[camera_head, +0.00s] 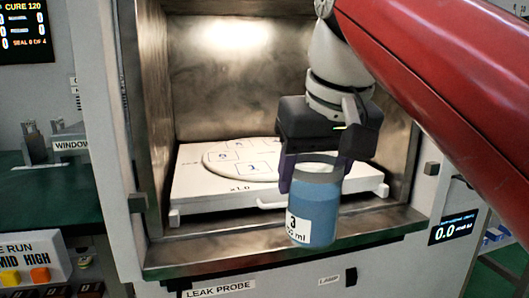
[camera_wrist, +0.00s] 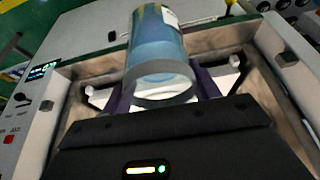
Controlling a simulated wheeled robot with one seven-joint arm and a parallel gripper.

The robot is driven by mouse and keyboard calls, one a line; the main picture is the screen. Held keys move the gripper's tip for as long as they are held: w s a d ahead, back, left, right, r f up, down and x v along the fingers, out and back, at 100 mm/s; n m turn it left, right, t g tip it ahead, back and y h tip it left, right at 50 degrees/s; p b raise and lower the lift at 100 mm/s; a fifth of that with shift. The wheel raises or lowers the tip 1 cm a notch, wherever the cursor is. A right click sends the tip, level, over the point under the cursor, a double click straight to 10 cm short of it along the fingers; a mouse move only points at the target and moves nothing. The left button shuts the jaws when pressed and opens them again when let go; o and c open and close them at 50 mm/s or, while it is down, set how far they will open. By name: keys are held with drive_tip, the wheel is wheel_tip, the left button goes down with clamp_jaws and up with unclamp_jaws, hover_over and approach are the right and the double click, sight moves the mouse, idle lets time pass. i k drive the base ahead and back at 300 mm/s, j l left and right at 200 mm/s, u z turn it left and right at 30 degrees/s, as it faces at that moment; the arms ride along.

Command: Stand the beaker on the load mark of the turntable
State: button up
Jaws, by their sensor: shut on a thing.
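The beaker (camera_head: 313,215) holds blue liquid and bears a white label with a 3. It hangs nearly upright in front of the open microwave chamber, apart from the turntable. My gripper (camera_head: 312,170) is shut on it near its rim. In the wrist view my gripper (camera_wrist: 160,88) has a finger on each side of the beaker (camera_wrist: 157,45). The round white turntable (camera_head: 225,160) lies inside on a white tray, with numbered outlined marks; a 5 and a 1 can be made out. The beaker and my arm hide its right part, and I cannot tell which mark is the load mark.
The white tray (camera_head: 200,196) has a front handle (camera_head: 270,205). The chamber's metal side walls and front sill (camera_head: 200,257) frame the opening. A display (camera_head: 455,227) reading 0.0 is at right. Free room shows above the turntable's left part.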

sight(266, 152)
drive_tip(key=i, duration=0.9)
